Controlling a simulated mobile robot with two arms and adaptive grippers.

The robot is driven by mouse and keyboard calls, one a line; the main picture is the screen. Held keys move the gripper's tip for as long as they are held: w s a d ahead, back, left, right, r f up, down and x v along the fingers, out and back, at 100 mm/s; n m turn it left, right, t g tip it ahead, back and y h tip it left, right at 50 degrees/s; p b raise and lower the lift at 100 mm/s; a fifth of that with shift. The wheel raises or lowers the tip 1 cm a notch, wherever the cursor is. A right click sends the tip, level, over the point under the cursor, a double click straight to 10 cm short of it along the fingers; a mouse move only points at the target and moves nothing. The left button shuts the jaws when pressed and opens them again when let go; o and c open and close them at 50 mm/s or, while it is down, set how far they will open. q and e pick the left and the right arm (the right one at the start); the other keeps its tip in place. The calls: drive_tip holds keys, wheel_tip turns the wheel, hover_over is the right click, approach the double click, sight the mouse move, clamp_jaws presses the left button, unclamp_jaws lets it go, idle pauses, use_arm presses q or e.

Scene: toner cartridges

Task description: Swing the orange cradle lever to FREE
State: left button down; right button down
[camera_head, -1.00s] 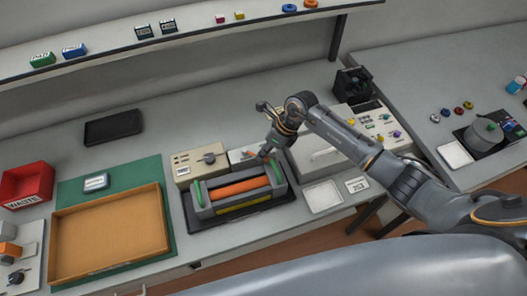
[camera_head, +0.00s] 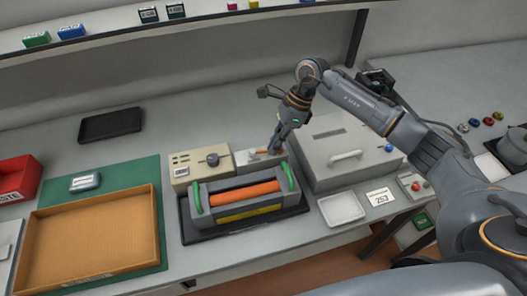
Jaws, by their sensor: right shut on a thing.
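The orange cradle lever (camera_head: 261,153) sits on a small pale box (camera_head: 243,163) behind the cradle. My right gripper (camera_head: 275,150) reaches down from above at the lever's right end and is shut on it, its fingers hiding that end. No FREE marking can be read. In front is a grey cartridge unit with an orange roller (camera_head: 243,193), a yellow label strip and green end handles (camera_head: 196,201), resting on a dark tray (camera_head: 194,238). My left gripper is not in view.
A beige box with a dark knob (camera_head: 212,160) stands left of the lever box. A large grey box with a handle (camera_head: 335,150) stands close on the right. A white tray (camera_head: 342,208), a tan tray (camera_head: 90,243) and a red bin (camera_head: 18,178) lie around.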

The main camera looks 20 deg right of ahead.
drive_tip(key=shift+d+f, duration=0.1)
drive_tip(key=shift+d, duration=0.1)
idle(0.3)
drive_tip(key=c, duration=1.5)
unclamp_jaws()
drive_tip(key=shift+o, duration=0.2)
drive_tip(key=shift+w, duration=0.1)
drive_tip(key=v, duration=1.2)
